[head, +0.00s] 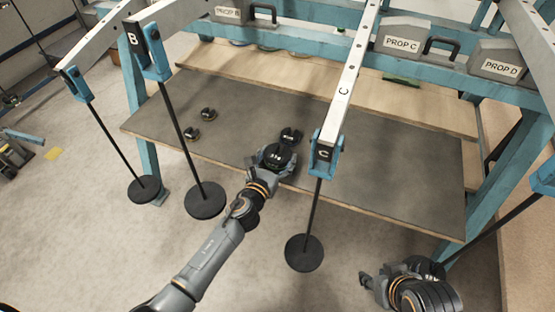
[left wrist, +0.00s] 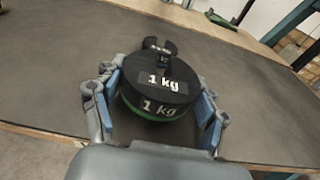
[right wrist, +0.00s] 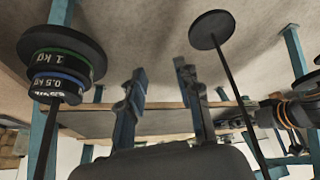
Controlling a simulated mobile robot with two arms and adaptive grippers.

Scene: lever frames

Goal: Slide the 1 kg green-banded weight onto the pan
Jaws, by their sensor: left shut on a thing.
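The 1 kg weight (left wrist: 158,88), a black disc with a green band and white "1 kg" labels, sits between the fingers of my left gripper (head: 272,160). The left gripper is shut on it near the bench's front edge; whether the weight touches the bench is unclear. Round black pans hang on rods: one under beam C (head: 304,253), one under beam B (head: 205,200), one at far left (head: 145,188). My right gripper (right wrist: 165,100) is open and empty, low at the right. In the right wrist view, a loaded hanger (right wrist: 62,70) carries green-banded 1 kg and blue-banded 0.5 kg weights.
The grey bench top (head: 390,180) is mostly clear to the right. Another dark weight (head: 291,136) stands just behind the held one; two small weights (head: 208,113) stand further left. The rod of pan C hangs close right of my left gripper. Labelled props (head: 402,37) line the blue frame.

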